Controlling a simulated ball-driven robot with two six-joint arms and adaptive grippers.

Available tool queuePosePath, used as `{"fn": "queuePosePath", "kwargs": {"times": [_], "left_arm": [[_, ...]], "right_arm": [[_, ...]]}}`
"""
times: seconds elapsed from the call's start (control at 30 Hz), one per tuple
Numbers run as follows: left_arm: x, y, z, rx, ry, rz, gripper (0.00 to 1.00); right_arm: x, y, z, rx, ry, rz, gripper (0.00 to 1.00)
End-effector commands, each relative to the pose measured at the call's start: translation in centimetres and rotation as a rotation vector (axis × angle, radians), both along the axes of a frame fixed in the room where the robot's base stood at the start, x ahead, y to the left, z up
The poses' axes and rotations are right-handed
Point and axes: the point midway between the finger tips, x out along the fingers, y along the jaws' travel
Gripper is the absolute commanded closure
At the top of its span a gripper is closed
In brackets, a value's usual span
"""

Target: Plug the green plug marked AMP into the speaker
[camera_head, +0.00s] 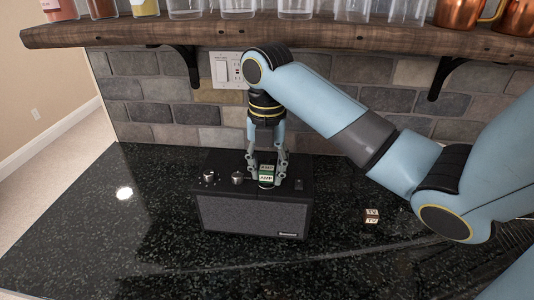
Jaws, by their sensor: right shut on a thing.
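The speaker (252,215) is a black box with a grey front grille and knobs on top; it stands on the dark counter near the brick wall. The green plug marked AMP (267,175) is at the speaker's top face, right of the knobs. My right gripper (266,181) points down over the speaker and is shut on this plug. The plug's lower end meets or nearly meets the speaker top; whether it sits in a socket is hidden. My left gripper is not in view.
A small plug marked TV (371,216) lies on the counter to the right of the speaker. A wooden shelf (300,38) with glasses and copper mugs overhangs the counter behind my arm. The counter's left side is clear.

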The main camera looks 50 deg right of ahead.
Motion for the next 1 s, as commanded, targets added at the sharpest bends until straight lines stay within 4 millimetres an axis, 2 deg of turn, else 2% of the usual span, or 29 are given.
{"fn": "queuePosePath", "kwargs": {"times": [0.93, 0.97, 1.0], "left_arm": [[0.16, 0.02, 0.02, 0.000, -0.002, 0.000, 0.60], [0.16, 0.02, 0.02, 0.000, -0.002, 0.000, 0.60], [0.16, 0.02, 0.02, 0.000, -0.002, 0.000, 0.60]], "right_arm": [[-0.02, 0.00, -0.58, 0.001, 0.001, 0.000, 0.99], [-0.02, -0.01, -0.57, 0.000, 0.000, 0.000, 0.65], [-0.02, 0.00, -0.57, 0.000, 0.000, 0.000, 0.60]]}}
